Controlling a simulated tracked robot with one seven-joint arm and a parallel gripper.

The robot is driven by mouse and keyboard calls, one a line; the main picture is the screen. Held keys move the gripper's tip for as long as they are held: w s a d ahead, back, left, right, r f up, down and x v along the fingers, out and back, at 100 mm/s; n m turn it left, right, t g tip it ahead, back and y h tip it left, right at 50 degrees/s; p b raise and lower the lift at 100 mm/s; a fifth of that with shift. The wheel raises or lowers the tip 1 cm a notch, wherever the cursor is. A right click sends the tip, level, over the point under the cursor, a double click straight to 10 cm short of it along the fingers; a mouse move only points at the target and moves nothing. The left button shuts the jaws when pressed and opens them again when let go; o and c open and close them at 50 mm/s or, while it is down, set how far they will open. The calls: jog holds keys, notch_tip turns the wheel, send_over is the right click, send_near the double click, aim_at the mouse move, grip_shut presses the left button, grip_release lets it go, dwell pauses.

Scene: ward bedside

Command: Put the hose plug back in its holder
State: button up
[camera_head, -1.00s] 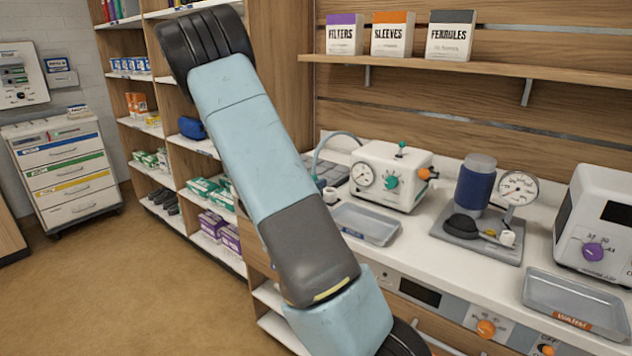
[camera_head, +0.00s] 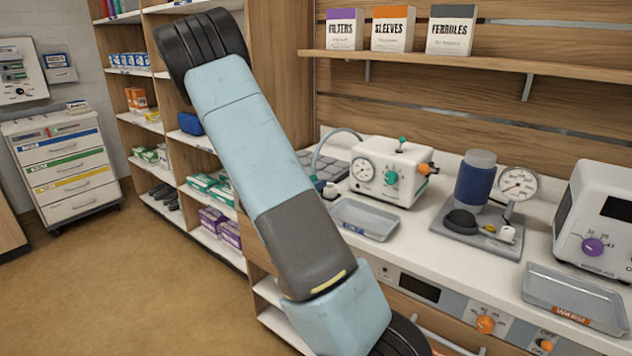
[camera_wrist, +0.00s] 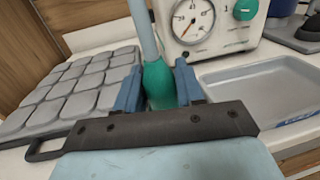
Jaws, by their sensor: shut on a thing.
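The hose plug (camera_wrist: 158,84) is a green grip on the end of a pale blue hose (camera_wrist: 143,32). In the wrist view my gripper (camera_wrist: 158,92) has its two blue fingers shut on the plug, one on each side. The plug's lower end is hidden behind the gripper's dark crosspiece. In the head view the hose (camera_head: 322,148) arcs from the white gauge unit (camera_head: 393,172) down behind my arm, which hides the gripper.
A grey tiled pad (camera_wrist: 72,92) lies left of the plug. A grey tray (camera_head: 365,219) lies in front of the gauge unit. A pump stand (camera_head: 476,232) and a second tray (camera_head: 572,296) are farther right. A shelf with boxes (camera_head: 392,30) hangs above the counter.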

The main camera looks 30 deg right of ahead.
jog(key=shift+f, duration=0.65)
jog(key=o, duration=1.1)
jog(key=s+a, duration=0.2)
jog(key=a, duration=1.1)
jog(key=shift+s+a, duration=0.2)
jog(key=shift+a, duration=0.1)
jog(key=shift+f, duration=0.1)
